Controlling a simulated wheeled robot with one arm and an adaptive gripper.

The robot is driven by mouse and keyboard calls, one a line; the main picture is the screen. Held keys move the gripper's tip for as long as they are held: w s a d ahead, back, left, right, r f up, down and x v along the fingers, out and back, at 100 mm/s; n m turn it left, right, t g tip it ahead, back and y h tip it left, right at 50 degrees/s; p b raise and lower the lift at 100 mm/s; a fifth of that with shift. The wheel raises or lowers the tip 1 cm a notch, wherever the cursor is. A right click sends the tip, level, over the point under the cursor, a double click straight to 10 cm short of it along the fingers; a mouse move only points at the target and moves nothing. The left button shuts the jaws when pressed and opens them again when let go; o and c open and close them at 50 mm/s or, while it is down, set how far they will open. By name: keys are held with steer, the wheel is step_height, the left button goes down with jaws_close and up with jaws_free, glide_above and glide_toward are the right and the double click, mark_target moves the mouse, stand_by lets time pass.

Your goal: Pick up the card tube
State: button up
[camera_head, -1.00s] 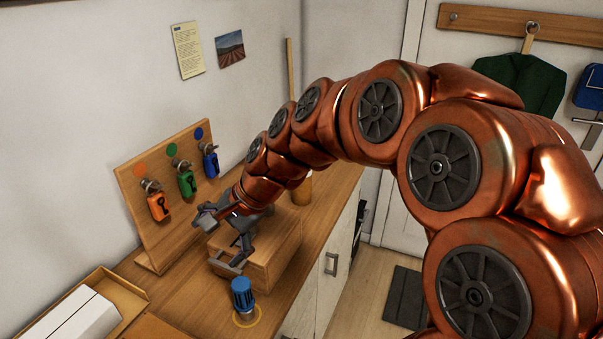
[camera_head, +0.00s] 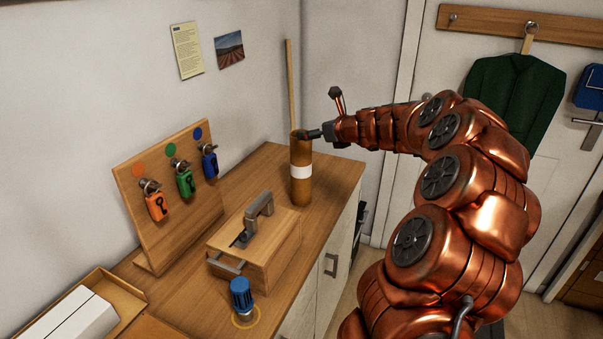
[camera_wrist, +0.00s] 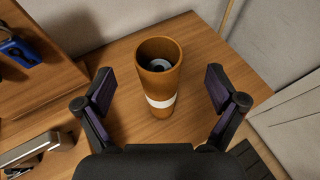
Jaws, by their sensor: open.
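The card tube (camera_head: 301,187) is a tall brown cylinder with a white band. It stands upright on the far end of the wooden counter, and in the wrist view the tube (camera_wrist: 161,115) shows its open top with something grey and dark inside. My gripper (camera_head: 322,113) is open and empty, at the height of the tube's top and to its right in the head view. One finger overlaps the tube's upper edge there; I cannot tell if it touches. In the wrist view the tube shows between the spread fingers of my gripper (camera_wrist: 160,88), farther out.
A wooden box (camera_head: 262,256) with a grey handled tool (camera_head: 255,219) on it stands nearer on the counter (camera_head: 338,194). A blue-capped object (camera_head: 242,297) is in front of it. A board with padlocks (camera_head: 158,207) stands at left. A thin wooden stick (camera_head: 290,80) leans behind the tube.

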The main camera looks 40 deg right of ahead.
mark_target(295, 136)
steer(key=shift+s+f+p+x, duration=0.1)
steer(key=shift+f+p+x, duration=0.05)
steer(key=shift+x, duration=1.05)
steer(key=shift+s+f+p+x, duration=0.1)
steer(key=shift+f+p+x, duration=0.1)
steer(key=shift+x, duration=1)
steer(key=shift+f+p+x, duration=0.15)
steer(key=shift+x, duration=1.05)
steer(key=shift+a, duration=0.1)
jaws_close()
